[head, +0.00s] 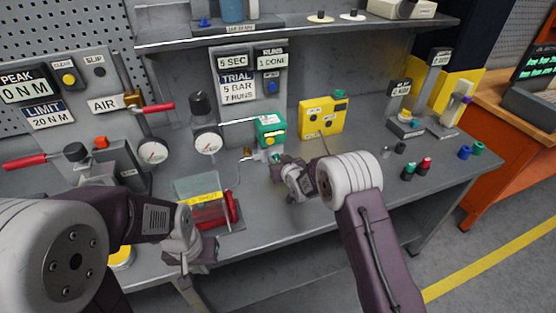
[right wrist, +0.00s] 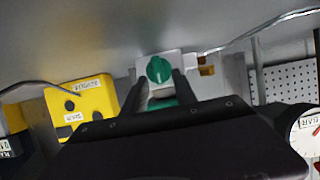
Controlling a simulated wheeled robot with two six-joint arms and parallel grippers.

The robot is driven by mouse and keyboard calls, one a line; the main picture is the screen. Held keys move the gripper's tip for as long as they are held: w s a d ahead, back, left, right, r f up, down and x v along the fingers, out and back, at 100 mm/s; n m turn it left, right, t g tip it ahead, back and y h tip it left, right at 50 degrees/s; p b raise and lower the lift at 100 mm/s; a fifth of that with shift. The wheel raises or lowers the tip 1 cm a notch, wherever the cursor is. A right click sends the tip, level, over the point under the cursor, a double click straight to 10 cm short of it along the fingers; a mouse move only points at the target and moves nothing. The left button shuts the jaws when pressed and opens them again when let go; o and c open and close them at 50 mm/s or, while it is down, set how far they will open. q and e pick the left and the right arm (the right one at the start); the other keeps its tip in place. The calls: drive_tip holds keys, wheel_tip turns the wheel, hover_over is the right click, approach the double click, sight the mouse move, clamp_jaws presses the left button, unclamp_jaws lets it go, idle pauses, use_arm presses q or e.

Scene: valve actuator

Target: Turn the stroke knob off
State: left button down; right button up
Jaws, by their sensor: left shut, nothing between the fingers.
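A round green knob (right wrist: 159,69) with a pale line across its face sits on a small white block (right wrist: 183,64) in the right wrist view. No label on it can be read. In the head view the green-topped actuator (head: 270,130) stands on the bench, its lower part close behind my right gripper (head: 278,162). In the right wrist view my right gripper (right wrist: 158,84) is open, with a finger on each side of the knob; I cannot tell whether they touch it. My left gripper (head: 184,265) is shut and empty, low at the bench's front edge.
A yellow box (head: 323,117) with a green knob on top stands right of the actuator. A pressure gauge (head: 208,143) stands left of it. A red-based fixture (head: 210,212) lies near my left gripper.

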clamp_jaws()
drive_tip(key=shift+d+m, duration=0.1)
drive_tip(key=shift+m, duration=0.2)
drive_tip(key=shift+d+m+y, duration=0.15)
drive_tip(key=shift+m+y, duration=0.35)
drive_tip(key=shift+y, duration=0.1)
drive_tip(key=shift+w+d+m+y+p, duration=0.15)
drive_tip(key=shift+d+m+y+p, duration=0.1)
drive_tip(key=shift+m+y+p, duration=0.5)
drive_tip(key=shift+d+f+m+y, duration=0.15)
drive_tip(key=shift+f+m+y, duration=0.1)
drive_tip(key=shift+m, duration=0.6)
drive_tip(key=shift+g, duration=0.3)
